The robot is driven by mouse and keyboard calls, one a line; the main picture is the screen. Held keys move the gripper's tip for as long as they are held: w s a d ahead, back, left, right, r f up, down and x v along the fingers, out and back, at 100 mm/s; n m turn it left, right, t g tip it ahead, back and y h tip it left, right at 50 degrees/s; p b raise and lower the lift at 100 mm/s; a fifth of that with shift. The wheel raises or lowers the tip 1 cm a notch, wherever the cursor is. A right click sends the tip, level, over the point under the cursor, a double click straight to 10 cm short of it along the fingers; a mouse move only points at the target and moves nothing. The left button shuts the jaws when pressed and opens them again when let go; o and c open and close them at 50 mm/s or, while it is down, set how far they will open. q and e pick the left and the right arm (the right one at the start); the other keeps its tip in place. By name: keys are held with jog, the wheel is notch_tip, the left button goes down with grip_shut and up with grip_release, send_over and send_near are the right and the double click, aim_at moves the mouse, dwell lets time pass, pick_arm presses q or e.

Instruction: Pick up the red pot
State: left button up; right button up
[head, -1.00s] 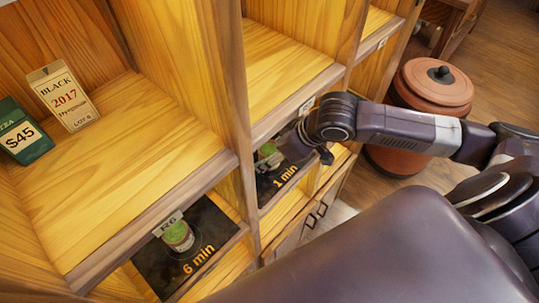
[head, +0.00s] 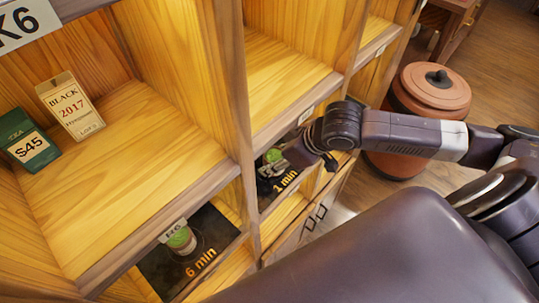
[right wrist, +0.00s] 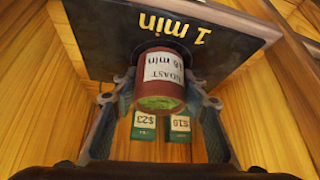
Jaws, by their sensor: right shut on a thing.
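The red pot (right wrist: 172,88) is a small red-brown cylinder with a white label and a green top, between the fingers of my right gripper (right wrist: 158,110) in the right wrist view. The gripper is shut on it. In the head view, the pot's green top (head: 273,155) shows in the shelf bay with the dark "1 min" mat (head: 284,182), and my right gripper (head: 270,173) reaches in from the right. The same mat shows behind the pot in the right wrist view (right wrist: 110,30). I cannot tell whether the pot touches the mat. My left gripper is not in view.
Another green-topped pot (head: 181,241) stands on a dark "6 min" mat (head: 205,238). Two price-tagged boxes (right wrist: 144,128) (right wrist: 180,128) lie beyond my fingers. Shelf edges and dividers (head: 245,120) border the bay. A large lidded terracotta jar (head: 435,90) stands on the floor at right.

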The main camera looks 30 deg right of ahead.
jog(key=s+d+p, duration=0.8)
jog(key=s+p, duration=0.4)
jog(key=s, duration=0.2)
jog(key=shift+s+d, duration=0.2)
